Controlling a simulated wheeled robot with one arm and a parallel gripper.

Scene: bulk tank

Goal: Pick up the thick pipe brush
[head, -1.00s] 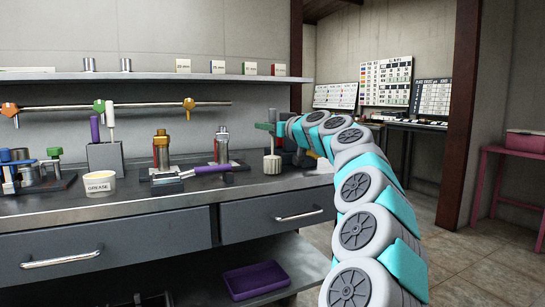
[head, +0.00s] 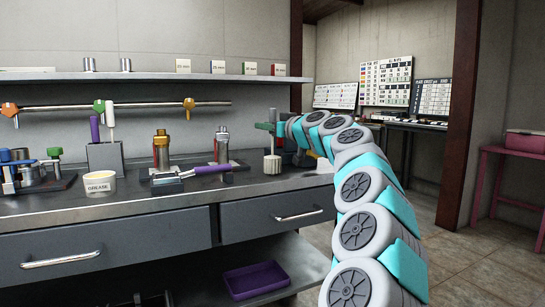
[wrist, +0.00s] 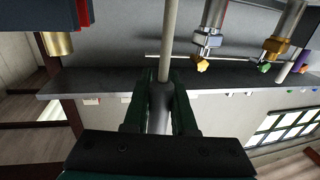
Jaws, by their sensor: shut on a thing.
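My gripper (wrist: 162,82) has its dark green fingers shut on a rod (wrist: 170,35), dark between the fingers and pale farther out, in the wrist view. I take this rod to be the shaft of the thick pipe brush. In the head view my gripper (head: 274,130) is over the right part of the counter, partly hidden by my arm. A pale ridged cylinder (head: 271,165) sits just below it, at counter level. I cannot tell whether it is joined to the rod or touches the counter.
A shelf (head: 150,77) runs above. The counter's front edge is mostly clear.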

